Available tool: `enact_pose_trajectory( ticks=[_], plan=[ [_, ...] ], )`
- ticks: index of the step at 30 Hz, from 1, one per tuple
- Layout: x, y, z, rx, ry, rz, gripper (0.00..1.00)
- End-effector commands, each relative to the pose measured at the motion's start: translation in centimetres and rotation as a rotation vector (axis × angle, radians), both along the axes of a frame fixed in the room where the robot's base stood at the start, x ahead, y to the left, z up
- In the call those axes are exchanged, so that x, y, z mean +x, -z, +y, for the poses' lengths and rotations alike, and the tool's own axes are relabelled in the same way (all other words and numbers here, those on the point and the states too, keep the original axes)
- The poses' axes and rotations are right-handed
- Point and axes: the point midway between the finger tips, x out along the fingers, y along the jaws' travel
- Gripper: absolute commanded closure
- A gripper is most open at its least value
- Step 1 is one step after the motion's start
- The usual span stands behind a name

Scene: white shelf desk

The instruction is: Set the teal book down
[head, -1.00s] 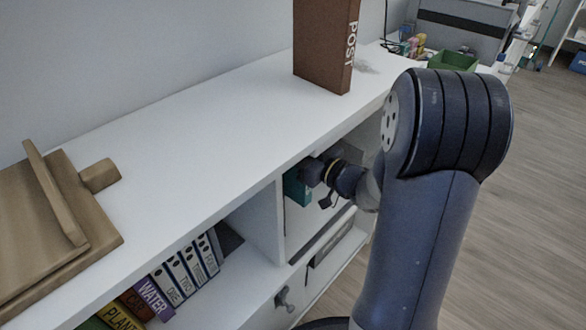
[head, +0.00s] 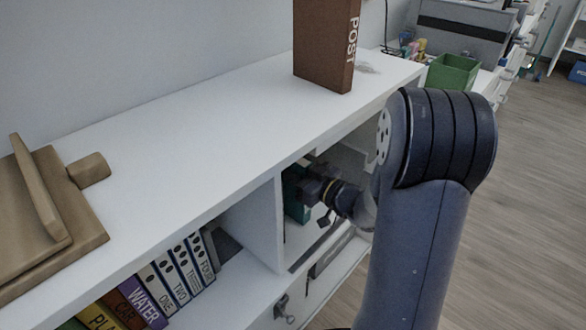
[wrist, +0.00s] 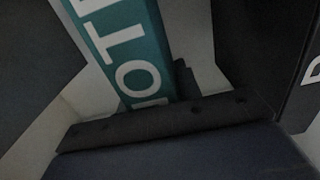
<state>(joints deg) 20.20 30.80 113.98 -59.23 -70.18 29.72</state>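The teal book (head: 297,203) is inside the right shelf compartment, beside the white divider, and partly hidden by my gripper and arm. In the wrist view its teal spine (wrist: 133,50) with white letters runs tilted up from the dark gripper body. My gripper (head: 309,188) reaches into the compartment from the right and is shut on the book. A small dark finger part shows against the spine's right side in the wrist view. The book's lower end is low in the compartment; I cannot tell whether it touches the shelf board.
Several labelled binders (head: 175,272) stand in the left compartment past the divider (head: 262,228). A brown POST box (head: 322,45) and a wooden piece (head: 40,215) are on the white top (head: 200,130). A black surface with a white letter (wrist: 270,50) is close on the right in the wrist view.

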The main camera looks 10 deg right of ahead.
Motion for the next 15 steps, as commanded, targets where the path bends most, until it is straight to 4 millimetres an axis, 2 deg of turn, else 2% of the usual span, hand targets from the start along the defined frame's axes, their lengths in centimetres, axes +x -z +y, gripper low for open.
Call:
enact_pose_trajectory(
  ticks=[1, 6, 15],
  plan=[
    [-0.01, -0.02, 0.01, 0.0, 0.0, 0.0, 0.63],
    [-0.01, -0.02, 0.01, 0.0, 0.0, 0.0, 0.49],
    [-0.01, -0.44, 0.01, -0.002, 0.0, -0.001, 0.49]
  ],
)
